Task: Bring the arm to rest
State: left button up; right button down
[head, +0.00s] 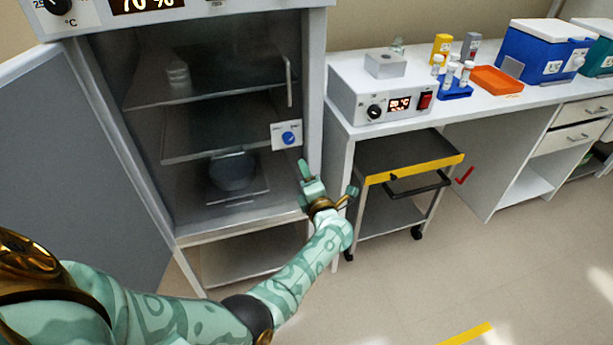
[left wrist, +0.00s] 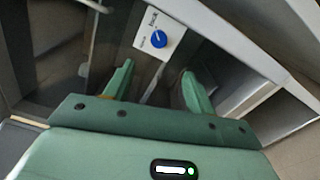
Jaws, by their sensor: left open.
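My left arm reaches in from the left in the head view, and its green gripper (head: 329,182) is in front of the cabinet's right front edge. The gripper is open with nothing between its fingers. In the left wrist view the two fingers (left wrist: 157,90) stand apart, with a blue knob (left wrist: 159,39) on a white plate beyond them. The same knob (head: 289,137) shows in the head view at the right side of the cabinet (head: 315,90), above and left of the gripper. I cannot see my right gripper.
The cabinet's grey door (head: 75,170) stands open at the left. A dark round object (head: 233,172) sits on a lower shelf inside. A wheeled cart (head: 405,155) stands right of my gripper, under the bench (head: 345,128). Floor (head: 500,265) is clear at front right.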

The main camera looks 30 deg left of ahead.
pick_arm(q)
jog(key=w+d+m+t+h, duration=0.3)
jog(key=d+m+t+h, duration=0.1)
jog(key=m, duration=0.3)
jog(key=s+d+f+m+h, duration=0.3)
jog(key=d+f+m+h, duration=0.4)
jog(key=f+m, duration=0.45)
jog(key=s+d+f+m+g+h, duration=0.35)
jog(key=s+f+m+g, duration=0.4)
jog(key=s+f, duration=0.8)
jog(key=s+a+f+m+g, duration=0.1)
jog(key=s+f+m, duration=0.1)
jog(key=s+f, duration=0.35)
jog(key=s+f+m+g, duration=0.1)
jog(key=s+f+m, duration=0.1)
jog(key=s, duration=0.6)
jog(key=s+a+f+m+g, duration=0.1)
jog(key=s+f+m+g, duration=0.15)
jog(key=s, duration=0.45)
jog(key=s+a+f+m+g, duration=0.1)
jog(key=s+a, duration=0.1)
jog(key=s, duration=1.1)
jog(key=s+a+f+m+g, duration=0.1)
jog(key=s+a+g, duration=0.1)
jog(key=s, duration=1.1)
jog(key=shift+s+f+g+y+p, duration=0.2)
jog(key=shift+f+g+y+p, duration=0.1)
jog(key=shift+f+y+p, duration=0.1)
